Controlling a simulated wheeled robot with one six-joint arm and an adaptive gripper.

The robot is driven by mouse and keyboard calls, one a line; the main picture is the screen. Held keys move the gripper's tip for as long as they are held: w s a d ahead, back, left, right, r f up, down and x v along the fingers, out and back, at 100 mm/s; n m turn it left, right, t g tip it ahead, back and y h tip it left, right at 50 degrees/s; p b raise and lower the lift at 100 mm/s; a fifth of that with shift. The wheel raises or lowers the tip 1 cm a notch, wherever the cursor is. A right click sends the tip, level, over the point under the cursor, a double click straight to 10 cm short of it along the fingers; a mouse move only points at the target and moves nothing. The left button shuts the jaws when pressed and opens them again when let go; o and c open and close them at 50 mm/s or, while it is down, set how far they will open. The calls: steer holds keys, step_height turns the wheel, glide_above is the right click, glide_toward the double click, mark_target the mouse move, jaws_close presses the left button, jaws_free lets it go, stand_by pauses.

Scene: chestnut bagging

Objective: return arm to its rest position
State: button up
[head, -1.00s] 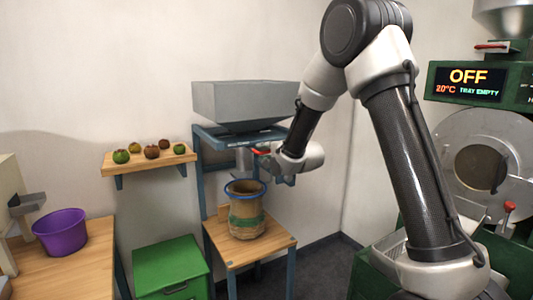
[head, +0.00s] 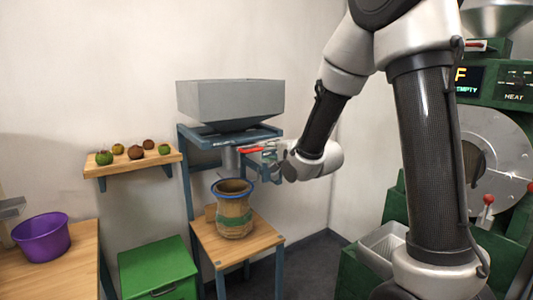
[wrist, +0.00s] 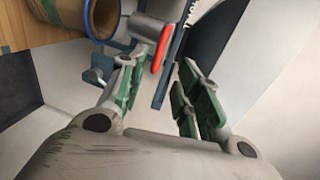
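My gripper (head: 270,158) is at the right side of the grey hopper, close to the red handle (head: 257,149) under it. In the wrist view, my gripper (wrist: 157,72) has its two green-padded fingers apart with nothing held between them. The red handle also shows there (wrist: 162,42), just past the fingertips; the exact gap is unclear. A brown bag (head: 235,215) with a green band and its mouth open around a blue ring stands upright below the hopper (head: 230,101).
The bag stands on a small wooden table (head: 208,240). A shelf (head: 101,170) with several round fruits, a purple bowl (head: 41,240) and a green cabinet (head: 157,262) are on the left. The green roasting machine (head: 515,105) stands on the right. Floor shows between table and machine.

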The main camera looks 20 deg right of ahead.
stand_by(0.4)
steer(key=s+d+f+n+g+h, duration=0.45)
steer(key=s+f+n+g, duration=0.45)
steer(key=f, duration=0.3)
steer(key=s+d+r+n, duration=0.1)
steer(key=s+d+r, duration=0.2)
steer(key=s, duration=0.6)
steer(key=s+d+r+n+g, duration=0.1)
steer(key=s+d+r+n, duration=0.1)
steer(key=s+r, duration=0.4)
steer(key=s+d+r+n, duration=0.2)
steer(key=s+r, duration=0.3)
steer(key=s, duration=0.8)
steer(key=shift+s+d, duration=0.2)
steer(key=shift+d, duration=0.7)
